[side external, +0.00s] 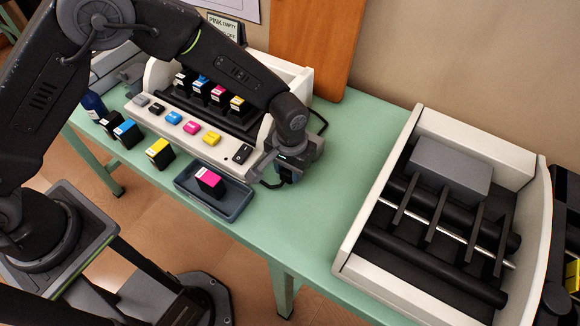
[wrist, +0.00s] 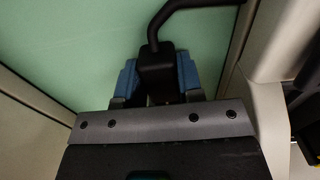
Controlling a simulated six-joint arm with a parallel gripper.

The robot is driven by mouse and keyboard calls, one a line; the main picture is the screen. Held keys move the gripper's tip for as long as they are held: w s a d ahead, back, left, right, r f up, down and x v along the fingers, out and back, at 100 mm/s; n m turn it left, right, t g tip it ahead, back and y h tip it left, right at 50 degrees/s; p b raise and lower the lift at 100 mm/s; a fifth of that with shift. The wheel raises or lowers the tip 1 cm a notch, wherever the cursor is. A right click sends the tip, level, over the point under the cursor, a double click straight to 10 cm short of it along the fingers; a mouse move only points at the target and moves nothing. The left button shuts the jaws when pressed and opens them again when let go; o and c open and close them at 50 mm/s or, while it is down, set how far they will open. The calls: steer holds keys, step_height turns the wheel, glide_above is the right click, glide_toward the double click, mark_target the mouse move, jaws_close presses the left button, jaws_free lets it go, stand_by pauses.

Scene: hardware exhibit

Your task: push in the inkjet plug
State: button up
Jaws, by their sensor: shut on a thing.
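The inkjet plug (wrist: 157,62) is a black block with a thick black cable (wrist: 188,6) leaving its top in the wrist view. My gripper (wrist: 158,80) is shut on it, with a blue finger pad on each side. In the side view my gripper (side external: 287,172) is at the right end of the white inkjet printer (side external: 160,75), low over the green table. The plug is mostly hidden there by my gripper and wrist. The socket does not show, and I cannot tell how far in the plug is.
A dark tray (side external: 222,204) with a magenta cartridge (side external: 209,182) stands in front of the printer. Other cartridges, including a yellow one (side external: 160,153), stand to its left. A large open white machine (side external: 480,145) is on the right. The green table (side external: 345,150) between them is clear.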

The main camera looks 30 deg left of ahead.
jaws_close()
steer(key=shift+w, duration=1.75)
steer(key=o, duration=0.7)
jaws_free()
steer(key=shift+o, duration=0.3)
step_height(320, 180, up, 14)
